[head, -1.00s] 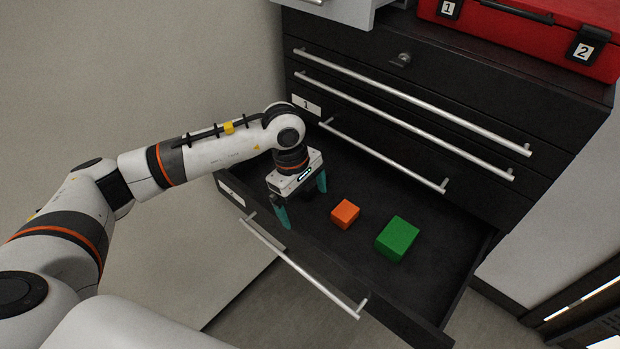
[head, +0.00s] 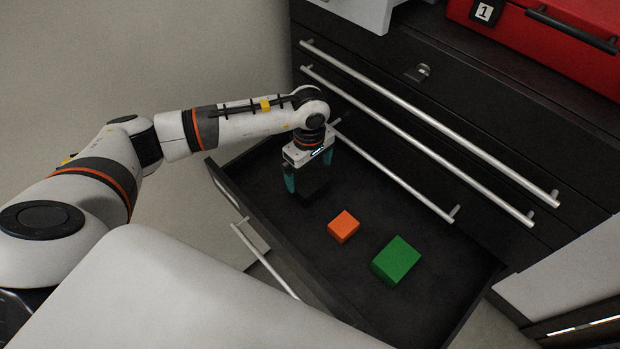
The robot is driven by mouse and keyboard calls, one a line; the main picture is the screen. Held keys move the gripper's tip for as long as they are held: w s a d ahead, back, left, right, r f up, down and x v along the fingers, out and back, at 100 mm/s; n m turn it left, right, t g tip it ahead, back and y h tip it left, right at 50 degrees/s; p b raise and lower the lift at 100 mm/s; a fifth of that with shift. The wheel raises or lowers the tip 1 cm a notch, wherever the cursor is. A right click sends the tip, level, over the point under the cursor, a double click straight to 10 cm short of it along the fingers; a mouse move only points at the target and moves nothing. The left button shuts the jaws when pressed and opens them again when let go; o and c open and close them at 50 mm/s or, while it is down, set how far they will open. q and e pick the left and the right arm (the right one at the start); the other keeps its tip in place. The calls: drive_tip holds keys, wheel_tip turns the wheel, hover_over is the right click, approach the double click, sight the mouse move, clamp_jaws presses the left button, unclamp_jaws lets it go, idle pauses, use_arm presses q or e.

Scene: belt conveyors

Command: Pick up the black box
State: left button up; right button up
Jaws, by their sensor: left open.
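The black box (head: 313,187) is in the open drawer, in its left part, dark against the dark drawer floor. My left gripper (head: 308,182) points down over it, with teal fingers on either side of the box. The gripper is open, and I cannot tell whether a finger touches the box. The gripper body hides the top of the box. My right gripper is not in view.
An orange cube (head: 343,227) and a larger green block (head: 396,260) lie in the same drawer (head: 340,276), right of the black box. Closed drawers with long silver handles (head: 430,118) rise behind. A red case (head: 545,40) sits on top.

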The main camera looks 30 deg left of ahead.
sight(309, 180)
use_arm(q)
drive_tip(key=shift+f, duration=0.7)
drive_tip(key=shift+w+f+p, duration=0.2)
drive_tip(key=shift+f+p, duration=0.1)
drive_tip(key=shift+p, duration=0.1)
drive_tip(key=f, duration=0.1)
drive_tip(key=f+p, duration=0.2)
drive_tip(key=f, duration=0.1)
drive_tip(key=shift+w+a+f, duration=0.1)
drive_tip(key=shift+w+a, duration=0.15)
drive_tip(key=shift+w, duration=0.05)
drive_tip(key=shift+f, duration=0.35)
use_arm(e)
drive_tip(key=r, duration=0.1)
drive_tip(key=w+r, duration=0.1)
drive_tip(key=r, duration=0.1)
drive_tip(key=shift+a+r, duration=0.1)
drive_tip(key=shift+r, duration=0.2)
use_arm(q)
drive_tip(key=shift+c, duration=0.6)
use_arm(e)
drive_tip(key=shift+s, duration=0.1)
use_arm(q)
drive_tip(key=c, duration=0.9)
drive_tip(key=shift+w, duration=0.1)
drive_tip(key=shift+c, duration=0.2)
